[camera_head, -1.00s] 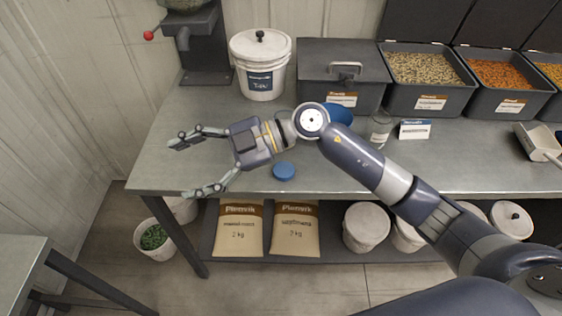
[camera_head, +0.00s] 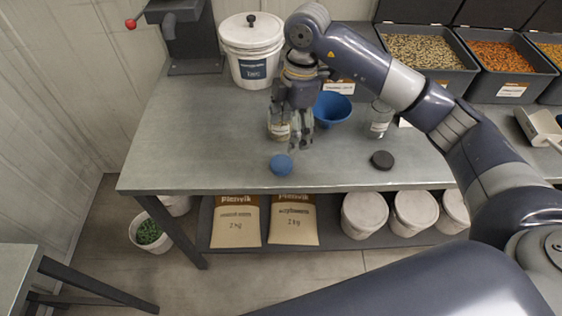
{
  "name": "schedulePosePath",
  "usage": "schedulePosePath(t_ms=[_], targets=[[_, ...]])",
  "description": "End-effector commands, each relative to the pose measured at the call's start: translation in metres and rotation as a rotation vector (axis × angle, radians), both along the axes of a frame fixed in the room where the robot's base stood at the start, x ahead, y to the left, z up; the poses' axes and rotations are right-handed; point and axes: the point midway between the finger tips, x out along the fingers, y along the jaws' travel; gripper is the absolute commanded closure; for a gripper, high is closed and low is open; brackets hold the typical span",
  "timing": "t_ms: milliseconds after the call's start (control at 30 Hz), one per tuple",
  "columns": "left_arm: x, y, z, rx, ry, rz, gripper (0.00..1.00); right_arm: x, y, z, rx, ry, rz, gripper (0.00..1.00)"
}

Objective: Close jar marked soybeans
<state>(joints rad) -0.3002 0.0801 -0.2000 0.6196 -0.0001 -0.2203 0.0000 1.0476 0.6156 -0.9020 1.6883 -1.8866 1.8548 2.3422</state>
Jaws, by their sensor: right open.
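A glass jar (camera_head: 278,131) with a pale label stands on the bench, partly hidden behind my right gripper. A second glass jar (camera_head: 379,121) stands farther right, partly behind my right arm. I cannot read either label, so I cannot tell which is marked soybeans. A round blue lid (camera_head: 281,165) lies near the bench's front edge, and a round black lid (camera_head: 382,160) lies to its right. My right gripper (camera_head: 294,140) is open and points down, just behind the blue lid. I cannot tell whether it touches the first jar. My left gripper is out of view.
A blue funnel (camera_head: 333,109) stands right of the gripper. A white bucket (camera_head: 252,62) and a dark machine (camera_head: 181,40) stand behind. Seed bins (camera_head: 428,84) line the back right, with a scoop (camera_head: 538,128) in front. The bench's left part (camera_head: 190,145) is clear.

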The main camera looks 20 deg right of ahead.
Motion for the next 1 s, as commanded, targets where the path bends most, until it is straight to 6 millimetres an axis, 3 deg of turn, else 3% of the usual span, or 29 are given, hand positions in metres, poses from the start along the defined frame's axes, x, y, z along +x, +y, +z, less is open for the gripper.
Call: schedulePosePath(t_ms=[167,500,867,1000], targets=[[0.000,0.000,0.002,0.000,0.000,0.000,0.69,-0.001,0.002,-0.008,0.003,0.004,0.000,0.28],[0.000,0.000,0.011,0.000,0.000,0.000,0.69,-0.001,0.007,-0.053,0.003,0.001,0.001,0.28],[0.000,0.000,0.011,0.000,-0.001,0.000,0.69,-0.001,0.008,-0.057,0.004,0.001,0.002,0.28],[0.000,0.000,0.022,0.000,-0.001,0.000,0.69,-0.003,0.012,-0.071,0.002,0.005,0.003,0.28]])
